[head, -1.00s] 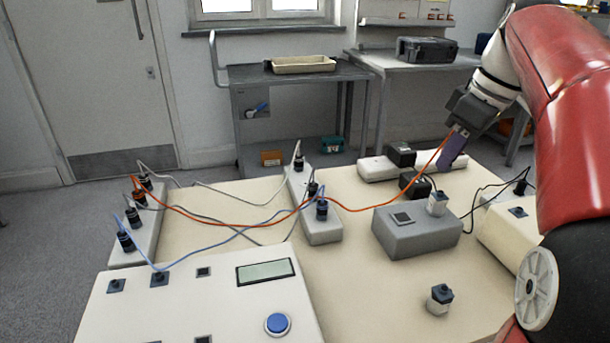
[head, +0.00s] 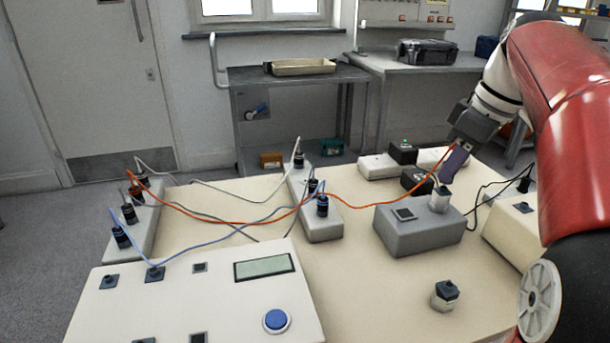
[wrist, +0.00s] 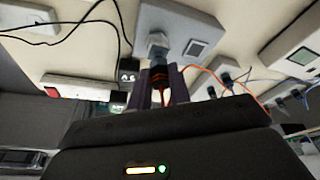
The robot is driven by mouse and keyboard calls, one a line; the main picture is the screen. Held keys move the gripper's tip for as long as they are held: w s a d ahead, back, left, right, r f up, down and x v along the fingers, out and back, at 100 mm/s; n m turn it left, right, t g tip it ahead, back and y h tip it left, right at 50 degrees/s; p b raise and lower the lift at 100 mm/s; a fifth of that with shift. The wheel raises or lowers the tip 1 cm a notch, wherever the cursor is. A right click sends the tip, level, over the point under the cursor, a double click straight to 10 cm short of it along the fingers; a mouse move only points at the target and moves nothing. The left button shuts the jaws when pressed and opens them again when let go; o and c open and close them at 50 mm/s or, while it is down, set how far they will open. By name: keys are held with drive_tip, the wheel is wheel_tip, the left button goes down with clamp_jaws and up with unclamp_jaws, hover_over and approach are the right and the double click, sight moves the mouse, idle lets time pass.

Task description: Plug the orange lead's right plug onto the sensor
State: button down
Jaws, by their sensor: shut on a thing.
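My gripper (head: 446,181) is shut on the orange lead's right plug (wrist: 159,83), dark with orange rings, seen between the purple fingers in the wrist view. The head view hides the plug behind the fingers. The sensor (head: 439,203), a pale block with a dark top socket, stands on the grey box (head: 405,236); it also shows in the wrist view (wrist: 157,42). The plug is directly above and in line with the socket; I cannot tell whether it is fully seated. The orange lead (head: 356,208) runs left across the table to the left strip.
A second pale block with a dark top (head: 445,294) stands on the table in front. A pale console (head: 215,303) with a blue button is at front left. Dark boxes (head: 415,181) stand behind the grey box. Blue and grey leads cross the table's left half.

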drive_tip(key=shift+f, duration=0.9)
idle(2.4)
drive_tip(key=m+h, duration=0.1)
drive_tip(key=m, duration=0.3)
drive_tip(key=shift+a+t+b, duration=0.1)
drive_tip(key=shift+t+b, duration=0.2)
drive_tip(key=shift+a+m, duration=0.1)
drive_tip(key=shift+m, duration=0.8)
drive_tip(key=shift+m+h, duration=0.6)
drive_tip(key=shift+m, duration=0.5)
drive_tip(key=shift+a+m+h+p, duration=0.15)
drive_tip(key=shift+m+h+p, duration=0.4)
drive_tip(key=shift+m, duration=1.45)
